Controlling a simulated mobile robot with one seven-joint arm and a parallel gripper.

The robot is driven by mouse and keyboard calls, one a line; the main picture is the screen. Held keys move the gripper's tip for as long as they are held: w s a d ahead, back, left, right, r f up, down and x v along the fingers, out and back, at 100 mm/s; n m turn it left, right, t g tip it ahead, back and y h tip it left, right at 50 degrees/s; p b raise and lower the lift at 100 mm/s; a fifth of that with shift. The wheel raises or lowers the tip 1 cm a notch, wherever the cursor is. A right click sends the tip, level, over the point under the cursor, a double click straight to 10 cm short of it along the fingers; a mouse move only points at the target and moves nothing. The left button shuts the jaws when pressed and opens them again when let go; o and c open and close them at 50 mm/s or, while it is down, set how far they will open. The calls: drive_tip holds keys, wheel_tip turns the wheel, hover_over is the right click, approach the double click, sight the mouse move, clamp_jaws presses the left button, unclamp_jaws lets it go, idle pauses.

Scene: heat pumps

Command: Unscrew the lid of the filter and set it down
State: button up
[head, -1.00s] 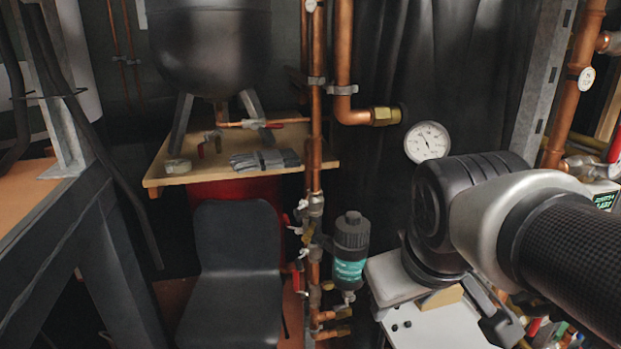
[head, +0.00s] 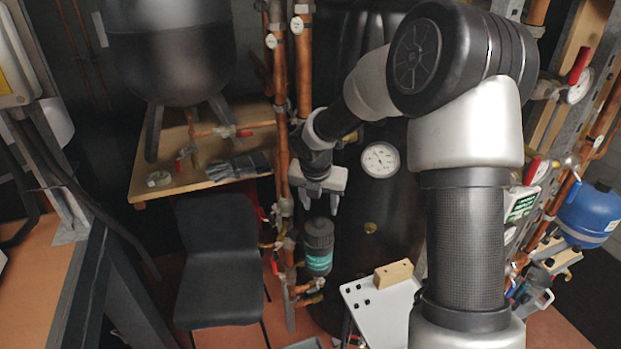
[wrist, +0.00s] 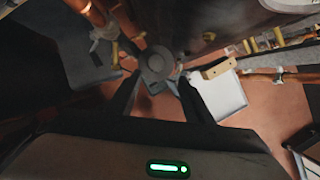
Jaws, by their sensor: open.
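The filter (head: 319,262) is a dark cylinder with a teal label, mounted upright beside the copper pipes. Its dark grey lid (head: 319,230) is on top. In the wrist view the round lid (wrist: 156,63) shows from above, just ahead of and between the two fingers. My gripper (head: 320,213) points down right above the lid, open and empty. In the wrist view my gripper (wrist: 158,88) has its dark fingers spread on either side of the lid's near edge. I cannot tell whether a finger touches it.
Copper pipes (head: 281,130) run close on the filter's left. A black chair (head: 215,265) stands left of it. A white panel with a wooden block (head: 393,274) lies to the right. A wooden shelf (head: 200,183) holds gloves. A dial gauge (head: 380,160) is behind the arm.

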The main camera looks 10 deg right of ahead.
sight(319, 221)
drive_tip(key=shift+n, duration=0.6)
drive_tip(key=b+x, duration=0.1)
drive_tip(key=x, duration=0.1)
drive_tip(key=b+x, duration=0.2)
drive_tip(key=a+b+x, duration=0.1)
drive_tip(key=x, duration=0.1)
drive_tip(key=shift+w+d+f+b, duration=0.15)
drive_tip(key=shift+w+f+b, duration=0.1)
drive_tip(key=shift+w+b, duration=0.1)
drive_tip(key=shift+b+x, duration=0.3)
drive_tip(key=shift+x, duration=1.35)
drive_tip(key=c, duration=1.1)
